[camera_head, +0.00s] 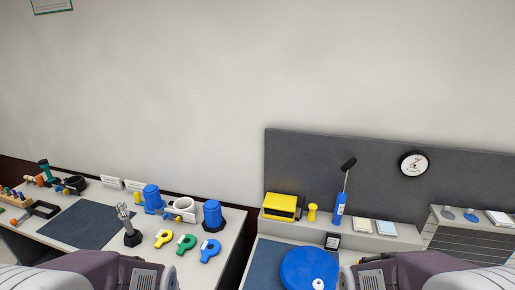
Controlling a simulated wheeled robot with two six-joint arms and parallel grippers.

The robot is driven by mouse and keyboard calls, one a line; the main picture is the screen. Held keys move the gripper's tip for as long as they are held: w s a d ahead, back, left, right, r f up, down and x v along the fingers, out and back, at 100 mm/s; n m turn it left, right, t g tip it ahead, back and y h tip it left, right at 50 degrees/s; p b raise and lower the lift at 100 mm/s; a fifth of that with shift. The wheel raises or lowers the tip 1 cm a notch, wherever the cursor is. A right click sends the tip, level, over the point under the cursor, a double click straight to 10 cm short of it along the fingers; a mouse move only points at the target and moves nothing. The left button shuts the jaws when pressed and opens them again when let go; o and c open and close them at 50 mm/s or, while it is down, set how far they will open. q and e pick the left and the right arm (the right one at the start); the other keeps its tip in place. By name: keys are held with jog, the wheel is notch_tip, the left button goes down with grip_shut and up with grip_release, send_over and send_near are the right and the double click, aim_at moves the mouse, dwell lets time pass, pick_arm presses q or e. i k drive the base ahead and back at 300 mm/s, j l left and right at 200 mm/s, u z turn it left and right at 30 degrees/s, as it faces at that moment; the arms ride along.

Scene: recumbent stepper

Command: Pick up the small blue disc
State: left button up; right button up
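A large round blue disc (300,272) with a white knob-like piece on it lies at the front of the right bench. Two small dark bluish round items, one on the left (448,213) and one on the right (471,215), lie on the grey cabinet at the far right. I cannot tell which thing is the small blue disc. My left gripper (150,277) is at the bottom edge, in front of the left table. My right gripper (368,276) is at the bottom edge, just right of the large blue disc. Both are partly cut off, and their fingers are unclear.
The left table holds yellow, green and blue ring-ended tags (186,243), blue cylinders (212,215), a metal tool (129,228) and a dark mat (86,223). A yellow box (281,206) and a blue bottle-like tool (339,210) stand on the right shelf. A gap separates the benches.

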aim_at(304, 267)
jog(key=i+j+z, duration=0.2)
jog(key=j, duration=0.15)
jog(key=i+j+z, duration=0.2)
jog(key=j, duration=0.15)
jog(key=j+z, duration=0.25)
jog(key=j, duration=0.15)
